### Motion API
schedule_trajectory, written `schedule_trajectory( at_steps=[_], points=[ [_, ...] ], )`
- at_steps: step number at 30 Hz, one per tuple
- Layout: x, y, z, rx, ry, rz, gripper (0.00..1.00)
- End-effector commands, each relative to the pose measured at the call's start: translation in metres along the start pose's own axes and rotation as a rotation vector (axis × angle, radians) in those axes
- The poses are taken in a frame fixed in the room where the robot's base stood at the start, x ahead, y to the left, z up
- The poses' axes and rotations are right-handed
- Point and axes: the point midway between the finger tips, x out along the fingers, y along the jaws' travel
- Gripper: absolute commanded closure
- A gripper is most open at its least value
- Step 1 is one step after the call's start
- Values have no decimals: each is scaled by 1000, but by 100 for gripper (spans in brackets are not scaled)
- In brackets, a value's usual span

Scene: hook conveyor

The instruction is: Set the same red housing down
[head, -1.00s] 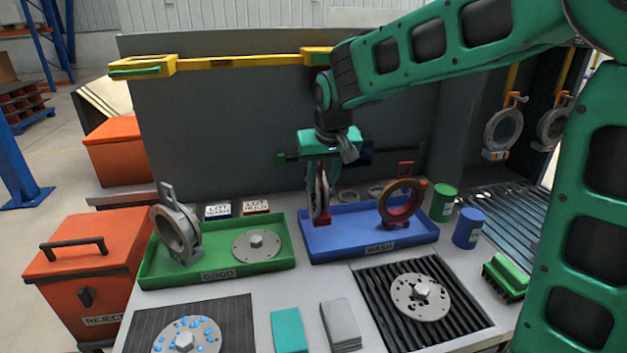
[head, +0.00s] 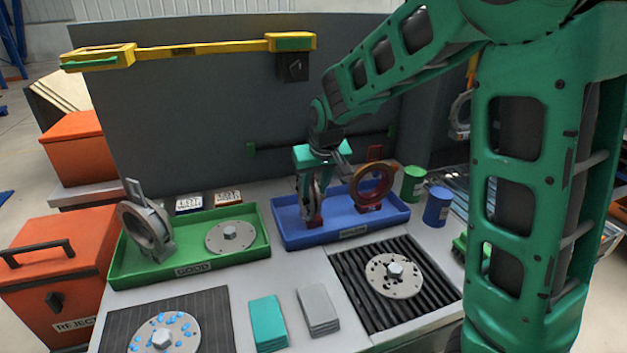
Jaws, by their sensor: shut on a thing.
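My gripper (head: 314,180) is over the left part of the blue WASH tray (head: 290,240), pointing down. It is shut on a housing (head: 312,205) seen nearly edge-on, with a dark red lower part. The housing's foot is at or just above the tray floor; I cannot tell whether it touches. A second red housing (head: 371,186), a ring with an upright tab, stands upright in the right part of the same tray, apart from my gripper.
The green GOOD tray (head: 190,265) holds a grey housing (head: 146,226) and a flat disc (head: 231,236). Blue (head: 437,206) and green (head: 413,183) cans stand right of the blue tray. A black ribbed mat (head: 440,302) lies in front. An orange REJECT bin (head: 70,285) stands left.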

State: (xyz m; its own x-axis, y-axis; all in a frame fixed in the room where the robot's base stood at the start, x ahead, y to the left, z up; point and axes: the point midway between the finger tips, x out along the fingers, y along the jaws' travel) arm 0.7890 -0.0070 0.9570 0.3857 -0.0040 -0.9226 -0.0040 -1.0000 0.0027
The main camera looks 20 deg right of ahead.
Motion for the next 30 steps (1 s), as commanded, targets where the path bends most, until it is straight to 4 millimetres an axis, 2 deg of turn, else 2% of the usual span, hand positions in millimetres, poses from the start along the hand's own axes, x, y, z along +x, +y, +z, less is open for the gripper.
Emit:
schedule_trajectory(
  at_steps=[9, 10, 12, 23, 26, 30],
  points=[
    [0, 0, -2, 1, 5, -1, 91],
    [1, 0, 0, 0, 0, 0, 66],
    [1, 0, 0, 0, 0, 0, 50],
    [-2, 0, 0, 0, 2, -1, 50],
    [-10, 0, -1, 0, 3, -2, 50],
    [-31, 0, -1, 1, 4, -3, 50]
  ],
)
